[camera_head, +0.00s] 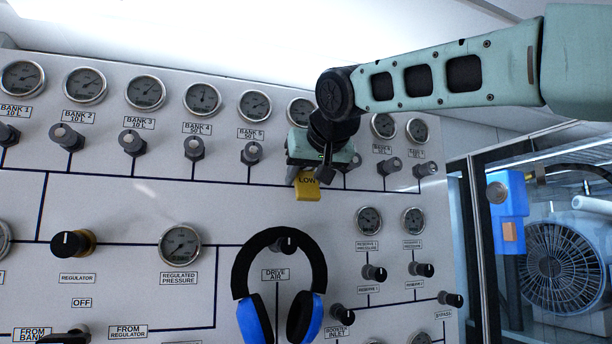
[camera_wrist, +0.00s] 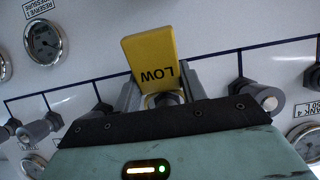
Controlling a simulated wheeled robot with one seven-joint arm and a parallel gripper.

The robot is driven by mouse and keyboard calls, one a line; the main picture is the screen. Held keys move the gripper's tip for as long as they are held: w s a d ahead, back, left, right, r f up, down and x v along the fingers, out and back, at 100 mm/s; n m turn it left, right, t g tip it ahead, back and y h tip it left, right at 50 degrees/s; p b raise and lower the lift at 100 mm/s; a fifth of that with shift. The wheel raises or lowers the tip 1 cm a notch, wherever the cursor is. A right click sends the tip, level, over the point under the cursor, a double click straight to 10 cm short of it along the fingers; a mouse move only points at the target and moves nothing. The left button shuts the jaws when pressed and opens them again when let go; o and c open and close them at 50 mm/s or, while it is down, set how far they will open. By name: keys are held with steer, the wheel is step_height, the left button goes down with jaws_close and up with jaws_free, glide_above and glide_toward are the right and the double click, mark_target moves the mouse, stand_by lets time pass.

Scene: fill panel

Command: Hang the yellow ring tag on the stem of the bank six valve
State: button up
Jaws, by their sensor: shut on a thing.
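The yellow tag (camera_head: 307,187), marked LOW, hangs at my gripper in front of the panel's upper valve row. In the wrist view the tag (camera_wrist: 152,56) stands up between the two grey fingers, with a bit of its yellow ring at its base. My gripper (camera_wrist: 160,92) is shut on the tag. A grey rounded part (camera_wrist: 170,98) shows between the fingers beside the ring, in line with the valve row; it appears to be the bank six valve. I cannot tell whether the ring is around its stem. In the head view my gripper (camera_head: 306,172) hides that valve.
The bank 5 valve (camera_head: 251,152) is just left of my gripper; it also shows in the wrist view (camera_wrist: 258,97). More valves (camera_head: 390,166) stand close on the right. Blue-black ear defenders (camera_head: 313,262) hang below on the panel. A glazed frame (camera_head: 478,240) stands at the right.

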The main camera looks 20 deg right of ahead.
stand_by(0.3)
steer(key=o, duration=1)
steer(key=shift+s, duration=0.1)
steer(key=b+v, duration=0.5)
steer(key=v, duration=1.2)
steer(key=shift+s+r, duration=0.1)
